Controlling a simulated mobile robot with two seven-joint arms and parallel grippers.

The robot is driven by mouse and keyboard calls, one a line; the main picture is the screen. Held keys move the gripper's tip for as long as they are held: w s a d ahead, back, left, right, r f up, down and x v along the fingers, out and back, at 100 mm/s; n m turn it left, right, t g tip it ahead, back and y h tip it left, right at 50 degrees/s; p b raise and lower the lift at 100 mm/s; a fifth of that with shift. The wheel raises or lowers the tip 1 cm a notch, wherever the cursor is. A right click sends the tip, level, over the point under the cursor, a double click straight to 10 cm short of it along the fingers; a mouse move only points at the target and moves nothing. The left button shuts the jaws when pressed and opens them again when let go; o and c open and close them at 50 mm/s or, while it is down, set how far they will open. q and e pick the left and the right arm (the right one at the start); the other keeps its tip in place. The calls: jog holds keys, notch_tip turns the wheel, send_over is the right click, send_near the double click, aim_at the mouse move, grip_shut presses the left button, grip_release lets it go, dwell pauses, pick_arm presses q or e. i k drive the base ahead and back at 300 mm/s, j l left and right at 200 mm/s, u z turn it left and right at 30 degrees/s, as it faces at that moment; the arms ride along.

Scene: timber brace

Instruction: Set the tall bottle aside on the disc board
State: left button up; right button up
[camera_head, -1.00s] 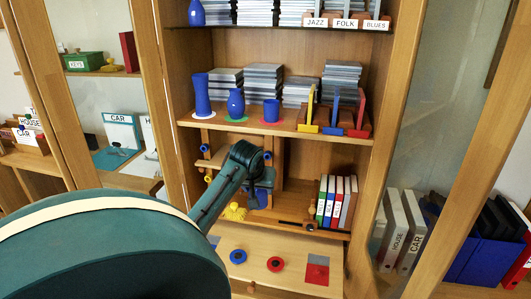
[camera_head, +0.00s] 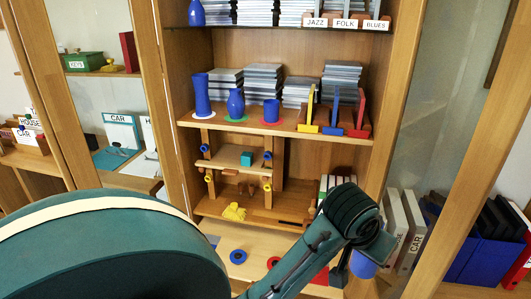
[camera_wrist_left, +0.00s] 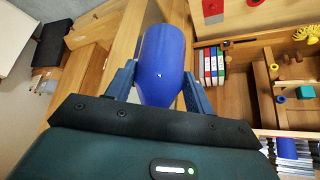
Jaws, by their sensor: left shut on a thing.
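My left gripper (camera_head: 358,256) is at the lower right, in front of the cabinet's right upright. It is shut on a blue bottle (camera_head: 363,266), largely hidden by the arm. The left wrist view shows the blue bottle (camera_wrist_left: 162,65), smooth with a rounded end, between the two fingers (camera_wrist_left: 160,88). The disc board (camera_head: 222,238) lies low in the cabinet, with a blue disc (camera_head: 238,256), a partly hidden red disc (camera_head: 273,262) and a red square (camera_head: 320,277). The bottle is to the right of the board in the head view. My right gripper is out of view.
Blue vessels stand on coloured discs on the shelf above: a tall one (camera_head: 202,95), a bottle (camera_head: 236,103) and a cup (camera_head: 271,110). A small stand (camera_head: 225,158) holds a teal block (camera_head: 247,159). Binders (camera_wrist_left: 212,65) and a yellow object (camera_head: 234,212) sit behind the board.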

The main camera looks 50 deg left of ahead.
aim_at(231, 236)
jog(key=i+j+u, duration=0.3)
jog(key=j, duration=0.25)
jog(key=i+j+u, duration=0.25)
jog(key=j, duration=0.25)
jog(key=i+j+u, duration=0.3)
jog(key=j, duration=0.15)
jog(key=k+j, duration=0.05)
